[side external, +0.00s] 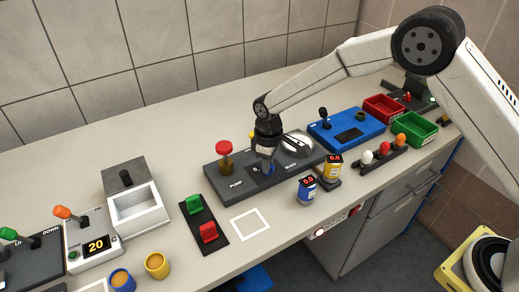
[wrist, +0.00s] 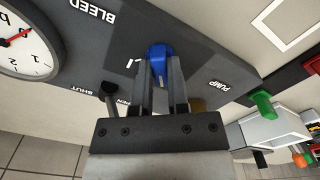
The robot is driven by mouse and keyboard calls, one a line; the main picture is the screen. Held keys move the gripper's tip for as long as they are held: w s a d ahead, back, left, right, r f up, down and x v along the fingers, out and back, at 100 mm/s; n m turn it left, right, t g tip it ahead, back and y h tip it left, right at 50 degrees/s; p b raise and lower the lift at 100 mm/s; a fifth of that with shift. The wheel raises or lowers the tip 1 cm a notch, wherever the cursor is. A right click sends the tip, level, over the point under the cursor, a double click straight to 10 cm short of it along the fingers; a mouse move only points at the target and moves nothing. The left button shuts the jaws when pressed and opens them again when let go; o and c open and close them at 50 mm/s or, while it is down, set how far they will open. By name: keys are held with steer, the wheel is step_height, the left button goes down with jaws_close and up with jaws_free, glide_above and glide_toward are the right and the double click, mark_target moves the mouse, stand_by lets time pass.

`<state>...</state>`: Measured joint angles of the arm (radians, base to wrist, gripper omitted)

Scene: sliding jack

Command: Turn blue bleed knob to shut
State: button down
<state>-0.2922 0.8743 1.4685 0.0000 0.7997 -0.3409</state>
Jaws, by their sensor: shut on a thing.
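The blue bleed knob (wrist: 156,60) sits on the dark grey pump unit (wrist: 205,50). My gripper (wrist: 158,72) is shut on it, with one finger on each side. In the side view my gripper (side external: 267,158) points down at the middle of the unit (side external: 222,180), and the blue knob (side external: 268,170) shows only in part between the fingers. In the wrist view the labels BLEED and PUMP are readable, and SHUT and OPEN stand near a small dark lever (wrist: 110,90). I cannot tell which setting the knob points to.
A round gauge with a red needle (wrist: 25,38) stands beside the knob. A red-topped plunger (side external: 225,150) rises left of my gripper. Blue (side external: 306,190) and yellow (side external: 332,168) cylinders with displays stand in front. A blue box (side external: 348,128) lies to the right.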

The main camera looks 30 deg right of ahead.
steer(key=shift+r+n, duration=0.1)
steer(key=shift+n, duration=0.8)
steer(key=c, duration=0.6)
jaws_free()
steer(key=shift+r, duration=3.9)
steer(key=shift+d, duration=0.1)
